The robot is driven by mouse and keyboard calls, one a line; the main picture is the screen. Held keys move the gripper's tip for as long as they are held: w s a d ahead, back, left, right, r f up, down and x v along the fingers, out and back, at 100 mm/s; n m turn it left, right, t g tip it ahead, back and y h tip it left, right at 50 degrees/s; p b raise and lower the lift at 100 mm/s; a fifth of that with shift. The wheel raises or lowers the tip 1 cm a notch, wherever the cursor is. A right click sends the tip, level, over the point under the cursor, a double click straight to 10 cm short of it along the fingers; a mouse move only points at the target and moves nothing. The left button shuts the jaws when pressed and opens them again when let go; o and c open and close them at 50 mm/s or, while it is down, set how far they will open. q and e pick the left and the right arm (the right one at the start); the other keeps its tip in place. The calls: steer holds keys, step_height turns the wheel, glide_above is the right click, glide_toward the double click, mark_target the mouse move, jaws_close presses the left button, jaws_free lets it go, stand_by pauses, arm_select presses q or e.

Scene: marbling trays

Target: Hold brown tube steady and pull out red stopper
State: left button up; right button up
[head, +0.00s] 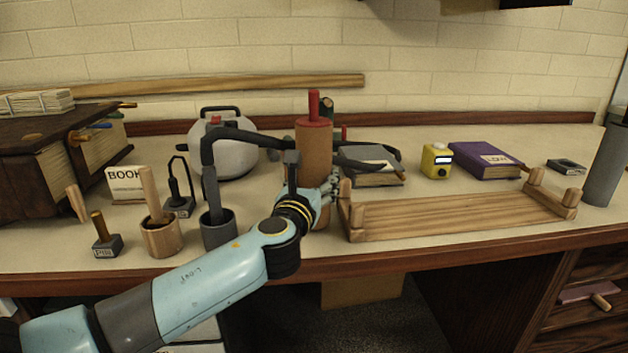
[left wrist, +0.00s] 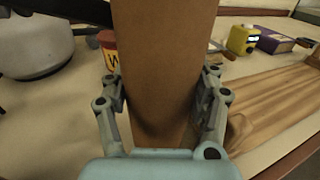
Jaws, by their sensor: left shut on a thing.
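The brown tube (head: 313,150) is upright near the middle of the counter in the head view. The red stopper (head: 313,106) sits in its top end, with a narrow knob pointing up. My left gripper (head: 328,185) is shut on the lower part of the tube. In the left wrist view the tube (left wrist: 163,60) fills the middle, with a finger of the left gripper (left wrist: 162,105) on each side. The stopper is outside that view. The gripper partly hides the tube's lower end, so I cannot tell whether it touches the counter. My right gripper is not in view.
A dark bent pipe (head: 207,155) rises from a grey cup (head: 220,232) left of the tube. A wooden rack (head: 455,216) lies close on the right. A wooden cup (head: 161,238) stands left, a yellow box (head: 436,162) right. Some counter behind the rack is free.

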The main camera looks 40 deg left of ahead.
arm_select(q)
steer(key=shift+f+b, duration=0.55)
steer(key=shift+f, duration=0.25)
steer(key=o, duration=0.6)
steer(key=c, duration=0.6)
steer(key=o, duration=1.4)
steer(key=shift+s, duration=0.1)
